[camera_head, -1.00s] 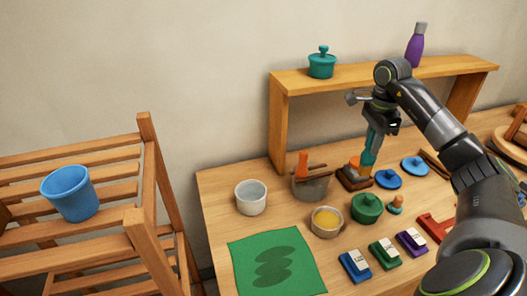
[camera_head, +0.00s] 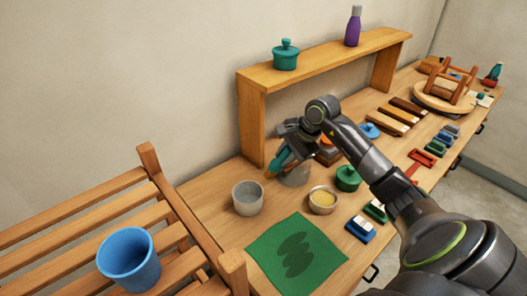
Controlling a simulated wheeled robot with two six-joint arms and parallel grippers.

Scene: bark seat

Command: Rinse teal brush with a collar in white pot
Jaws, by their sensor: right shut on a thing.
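My right gripper (camera_head: 288,148) is shut on the teal brush (camera_head: 280,160) above the workbench. The brush is tilted, its lower end pointing down and left; its collar is too small to make out. The white pot (camera_head: 248,199) stands on the bench to the left of and nearer than the brush, looking greyish inside. The brush is apart from this pot in the picture. A grey pot (camera_head: 295,176) stands just below the gripper and is partly hidden by it. My left gripper is not in view.
A bowl of yellow stuff (camera_head: 323,202), a green lidded pot (camera_head: 347,178) and a green mat (camera_head: 296,255) lie near the pots. A wooden shelf (camera_head: 252,120) stands behind. A blue bucket (camera_head: 129,262) sits on a slatted wooden seat (camera_head: 70,215) at left.

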